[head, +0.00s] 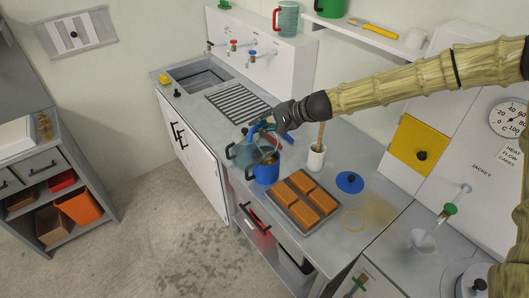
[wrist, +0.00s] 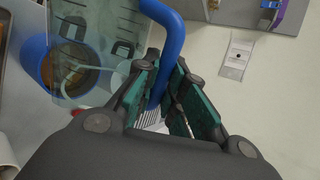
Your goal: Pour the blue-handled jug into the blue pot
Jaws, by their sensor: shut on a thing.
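The jug (head: 243,153) is see-through and greenish, with a blue handle (wrist: 168,35). My gripper (head: 268,128) is shut on that handle; in the wrist view the handle runs between the fingers (wrist: 160,95). The jug is held up, looks tilted, and overlaps the rim of the blue pot (head: 266,174) in the head view. The pot stands on the grey counter. In the wrist view the pot (wrist: 36,58) shows at the left, partly through the jug wall, with something brown-orange inside. I cannot tell whether anything is flowing from the jug.
Right of the pot is a tray (head: 293,218) with several orange-brown blocks. A white cup (head: 316,158) holding a wooden-handled tool stands behind it, near a blue disc (head: 349,182). A drain grille (head: 238,102) and sink (head: 199,76) lie further back. The counter's front edge is close to the pot.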

